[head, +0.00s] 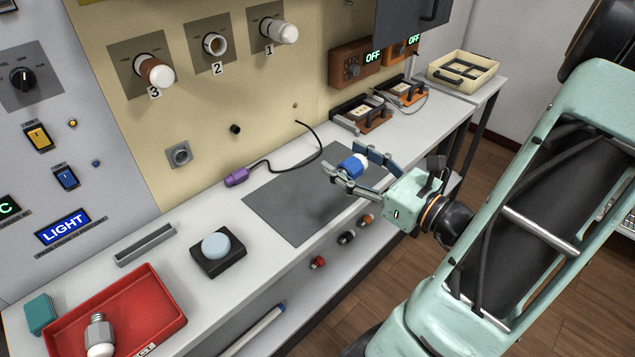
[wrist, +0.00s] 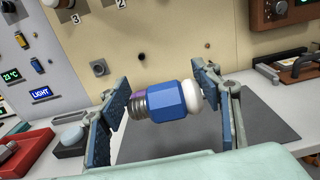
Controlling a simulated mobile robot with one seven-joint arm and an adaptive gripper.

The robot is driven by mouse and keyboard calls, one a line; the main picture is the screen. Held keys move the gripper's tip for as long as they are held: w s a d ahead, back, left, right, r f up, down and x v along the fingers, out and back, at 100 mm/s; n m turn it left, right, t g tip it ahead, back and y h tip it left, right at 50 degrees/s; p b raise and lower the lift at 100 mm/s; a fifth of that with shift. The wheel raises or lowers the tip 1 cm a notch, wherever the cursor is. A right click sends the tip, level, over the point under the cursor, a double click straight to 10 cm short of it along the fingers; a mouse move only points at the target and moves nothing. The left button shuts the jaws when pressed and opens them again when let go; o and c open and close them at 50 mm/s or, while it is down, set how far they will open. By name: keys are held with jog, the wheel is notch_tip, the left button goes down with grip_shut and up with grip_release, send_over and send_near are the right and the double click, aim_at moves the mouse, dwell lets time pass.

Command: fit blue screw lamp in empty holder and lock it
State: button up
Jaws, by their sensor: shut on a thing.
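The blue screw lamp (head: 353,165) has a blue body, a white rounded bulb end and a ribbed metal screw base. My gripper (head: 346,161) is shut on it, above the dark grey mat. In the wrist view the lamp (wrist: 168,104) lies across between the fingers, screw base at left, white end at right. The empty holder (head: 214,45), labelled 2, is a round socket on the beige wall panel, up and left of my gripper. Holder 3 (head: 154,71) has a brown-and-white lamp in it; holder 1 (head: 279,30) has a white one.
The grey mat (head: 290,205) lies on the bench. A purple plug (head: 237,177) with a black cable lies beside it. A red tray (head: 165,318) with a white lamp is at lower left, near a black block with a pale blue dome (head: 216,244). Orange-and-black devices (head: 361,115) stand farther back.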

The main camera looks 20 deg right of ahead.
jog(key=w+f+b, duration=0.1)
jog(key=w+f, duration=0.1)
jog(key=w, duration=0.1)
jog(key=w+f+b, duration=0.2)
jog(key=w+f, duration=0.1)
jog(key=w, duration=0.1)
jog(key=w+a+f+b, duration=0.1)
jog(key=w+f, duration=0.2)
jog(key=w, duration=0.1)
jog(key=shift+f+b, duration=0.1)
jog(key=shift+b, duration=0.3)
jog(key=shift+w+f+b, duration=0.25)
jog(key=shift+f, duration=0.65)
jog(key=shift+w+f+b, duration=0.2)
jog(key=shift+f+b, duration=0.05)
jog(key=shift+f, duration=0.6)
jog(key=shift+f, duration=0.2)
jog(key=o, duration=1.3)
jog(key=shift+f+b, duration=0.1)
jog(key=shift+b, duration=0.25)
